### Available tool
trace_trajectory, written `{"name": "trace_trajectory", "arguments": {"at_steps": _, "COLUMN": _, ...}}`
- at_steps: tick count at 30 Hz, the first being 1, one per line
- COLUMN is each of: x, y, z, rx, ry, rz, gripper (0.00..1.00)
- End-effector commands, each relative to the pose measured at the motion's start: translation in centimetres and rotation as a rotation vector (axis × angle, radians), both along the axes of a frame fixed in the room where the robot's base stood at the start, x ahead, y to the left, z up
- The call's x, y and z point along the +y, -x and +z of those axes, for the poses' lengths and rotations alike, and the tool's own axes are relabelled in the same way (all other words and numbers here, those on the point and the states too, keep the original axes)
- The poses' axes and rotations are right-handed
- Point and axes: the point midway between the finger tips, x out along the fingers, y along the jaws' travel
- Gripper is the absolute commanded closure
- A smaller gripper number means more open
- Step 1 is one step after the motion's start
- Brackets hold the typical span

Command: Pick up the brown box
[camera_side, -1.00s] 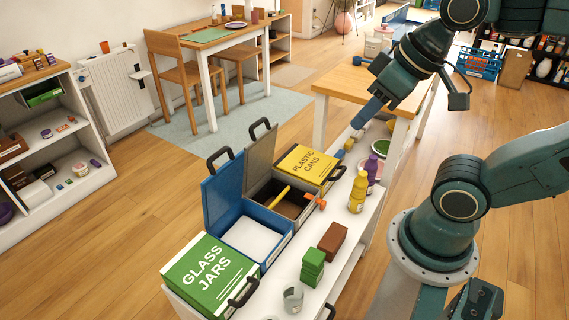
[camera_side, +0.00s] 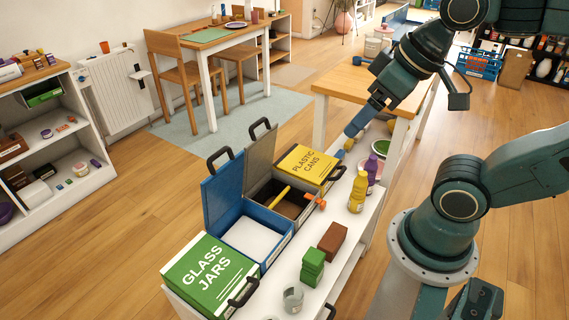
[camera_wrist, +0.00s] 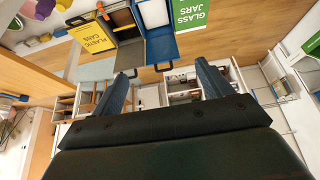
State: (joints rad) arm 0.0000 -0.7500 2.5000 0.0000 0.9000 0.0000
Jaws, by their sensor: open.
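I cannot make out the brown box in the wrist view. My gripper (camera_side: 352,130) is high above the far part of the bench, well apart from the box. Its two blue fingers are spread apart with nothing between them in the wrist view (camera_wrist: 160,76).
A green "glass jars" bin (camera_side: 210,272), an open blue bin (camera_side: 255,240) and a yellow "plastic cans" lid (camera_side: 306,164) line the bench's left side. A yellow bottle (camera_side: 357,192), a purple bottle (camera_side: 372,170) and a glass jar (camera_side: 293,299) stand on the bench.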

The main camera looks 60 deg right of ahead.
Motion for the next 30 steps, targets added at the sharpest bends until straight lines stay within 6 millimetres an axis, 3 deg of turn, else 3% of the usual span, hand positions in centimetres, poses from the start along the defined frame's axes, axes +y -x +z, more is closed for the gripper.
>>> {"name": "trace_trajectory", "arguments": {"at_steps": 11, "x": -0.3, "y": -0.9, "z": -0.2, "rx": 0.020, "ry": -0.008, "rz": -0.028, "gripper": 0.22}}
{"name": "trace_trajectory", "arguments": {"at_steps": 20, "x": -1.7, "y": -4.3, "z": -1.7, "rx": 0.097, "ry": -0.051, "rz": -0.152, "gripper": 0.22}}
{"name": "trace_trajectory", "arguments": {"at_steps": 30, "x": -4.7, "y": -8.9, "z": -5.1, "rx": 0.199, "ry": -0.122, "rz": -0.333, "gripper": 0.22}}
